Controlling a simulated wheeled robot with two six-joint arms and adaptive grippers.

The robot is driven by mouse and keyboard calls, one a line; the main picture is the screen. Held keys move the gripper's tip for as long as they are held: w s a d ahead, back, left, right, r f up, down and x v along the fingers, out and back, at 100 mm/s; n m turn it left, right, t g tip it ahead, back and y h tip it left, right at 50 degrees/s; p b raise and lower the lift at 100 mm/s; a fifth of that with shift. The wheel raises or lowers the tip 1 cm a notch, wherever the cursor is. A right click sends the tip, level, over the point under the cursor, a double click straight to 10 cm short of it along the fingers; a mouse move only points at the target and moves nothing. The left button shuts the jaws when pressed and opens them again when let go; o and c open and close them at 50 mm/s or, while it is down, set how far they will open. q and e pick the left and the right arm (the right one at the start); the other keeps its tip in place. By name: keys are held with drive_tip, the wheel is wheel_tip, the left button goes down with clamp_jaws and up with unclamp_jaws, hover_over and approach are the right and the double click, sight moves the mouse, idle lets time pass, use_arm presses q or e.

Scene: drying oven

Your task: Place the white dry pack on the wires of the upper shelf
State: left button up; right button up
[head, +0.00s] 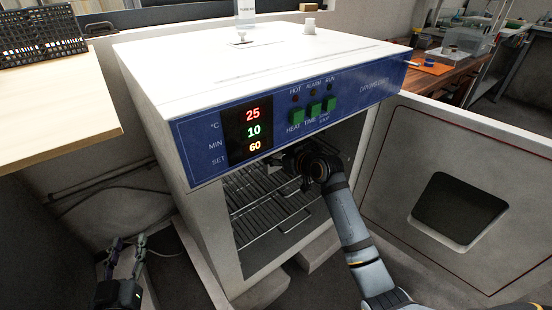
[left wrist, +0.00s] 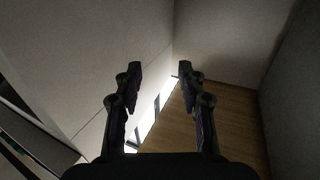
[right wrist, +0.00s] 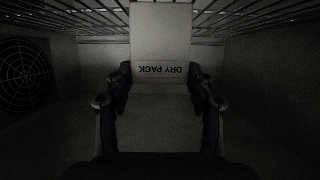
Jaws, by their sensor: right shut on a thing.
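The white dry pack (right wrist: 160,35) is held between the fingers of my right gripper (right wrist: 160,80) in the right wrist view, its DRY PACK label upside down in the picture. Wires (right wrist: 75,17) run behind the pack along the top of that view; I cannot tell whether the pack touches them. In the head view my right gripper (head: 295,160) reaches into the oven opening under the control panel, above the upper wire shelf (head: 262,190). The pack is hidden there. My left gripper (left wrist: 160,90) is open and empty; it also shows low at the left (head: 127,250) in the head view.
The drying oven (head: 165,135) has its door (head: 375,190) swung open to the right. A lower wire rack (head: 275,222) shows inside. A fan grille (right wrist: 25,75) is on the chamber wall. A wooden table (head: 50,110) stands at the left.

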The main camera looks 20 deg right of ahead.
use_arm(q)
drive_tip(key=shift+w+r+t, duration=0.1)
drive_tip(key=shift+r+t, duration=0.3)
drive_tip(key=shift+r, duration=0.55)
use_arm(e)
drive_tip(key=shift+f, duration=0.15)
drive_tip(key=shift+f, duration=0.15)
drive_tip(key=o, duration=1.2)
drive_tip(key=shift+s+r, duration=0.1)
drive_tip(key=shift+r, duration=0.1)
